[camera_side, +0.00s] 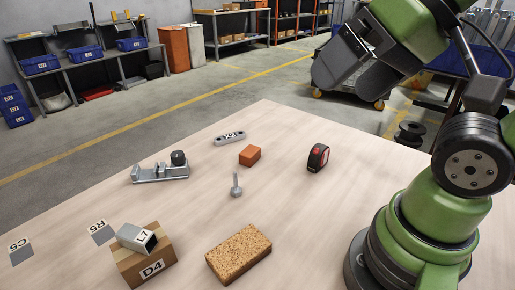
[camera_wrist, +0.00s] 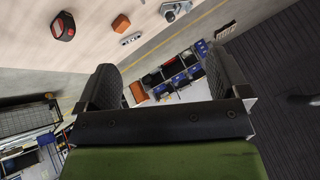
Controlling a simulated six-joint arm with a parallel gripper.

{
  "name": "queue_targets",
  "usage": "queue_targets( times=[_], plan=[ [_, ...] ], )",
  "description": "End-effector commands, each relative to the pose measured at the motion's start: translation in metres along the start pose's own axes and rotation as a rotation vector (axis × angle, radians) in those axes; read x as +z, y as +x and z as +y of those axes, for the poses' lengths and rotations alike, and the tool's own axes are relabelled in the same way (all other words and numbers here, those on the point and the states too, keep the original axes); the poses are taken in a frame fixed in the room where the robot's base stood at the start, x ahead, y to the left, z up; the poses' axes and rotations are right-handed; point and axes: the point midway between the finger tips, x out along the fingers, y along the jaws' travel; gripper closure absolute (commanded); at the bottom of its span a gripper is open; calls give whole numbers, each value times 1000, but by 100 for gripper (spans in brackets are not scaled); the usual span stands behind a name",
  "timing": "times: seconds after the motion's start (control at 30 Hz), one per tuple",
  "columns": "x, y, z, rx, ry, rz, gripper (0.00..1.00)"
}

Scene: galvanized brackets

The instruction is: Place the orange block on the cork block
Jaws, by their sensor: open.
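The orange block (camera_side: 250,155) lies on the pale wooden table, near its middle. It also shows in the wrist view (camera_wrist: 121,23), near the top. The cork block (camera_side: 238,254), speckled brown, lies flat near the front of the table with its top bare. It does not show in the wrist view. My gripper (camera_side: 340,64) is raised at the upper right of the side view, well away from both blocks. In the wrist view my gripper (camera_wrist: 163,78) has its two dark fingers wide apart, with nothing between them.
A bolt (camera_side: 236,187) stands between the blocks. A tape measure (camera_side: 318,157), a metal link (camera_side: 229,138) and a metal clamp (camera_side: 160,171) surround the orange block. A square tube (camera_side: 133,236) rests on a D4 carton (camera_side: 145,268), left of the cork. The table's right-centre is clear.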

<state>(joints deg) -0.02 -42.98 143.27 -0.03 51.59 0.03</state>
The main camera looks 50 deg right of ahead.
Motion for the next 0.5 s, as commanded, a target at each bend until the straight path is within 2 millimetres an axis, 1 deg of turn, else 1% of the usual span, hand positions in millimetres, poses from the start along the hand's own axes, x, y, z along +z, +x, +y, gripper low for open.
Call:
queue_targets(
  times=[0.07,0.13,0.17,0.27,0.37,0.4,0.47,0.5],
  plan=[
    [-3,1,-1,2,-6,-3,6],
    [-11,5,-2,6,-20,-11,6],
    [-16,8,-3,9,-32,-15,6],
    [-40,23,-6,21,-82,-37,6],
    [-69,47,-4,34,-146,-61,6],
    [-81,58,-2,39,-171,-68,6],
    [-97,77,3,47,-208,-81,6],
    [-107,90,8,52,-231,-90,6]
  ],
)
